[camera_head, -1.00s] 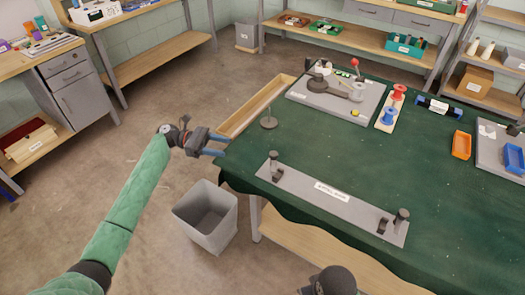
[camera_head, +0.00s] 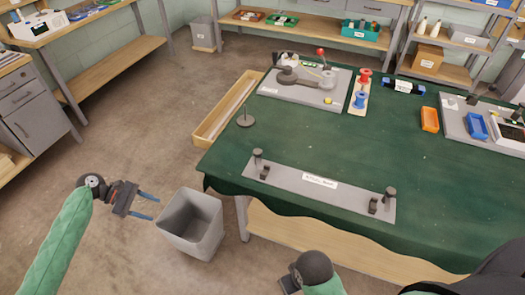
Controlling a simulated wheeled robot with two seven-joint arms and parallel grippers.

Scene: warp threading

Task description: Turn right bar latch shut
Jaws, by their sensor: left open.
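A grey bar plate (camera_head: 285,184) with a white label lies along the near edge of the green-topped table. At its right end stand a dark upright post (camera_head: 390,194) and a small dark bracket (camera_head: 373,206), which look like the right bar latch; its exact turn is too small to tell. A similar post and bracket (camera_head: 259,162) stand at the left end. My left gripper (camera_head: 149,207) is open and empty, left of the table over the floor, far from the right latch.
A grey bin (camera_head: 190,224) stands on the floor between my left gripper and the table. A wooden tray (camera_head: 208,128) lies at the table's left edge. The table's middle is clear.

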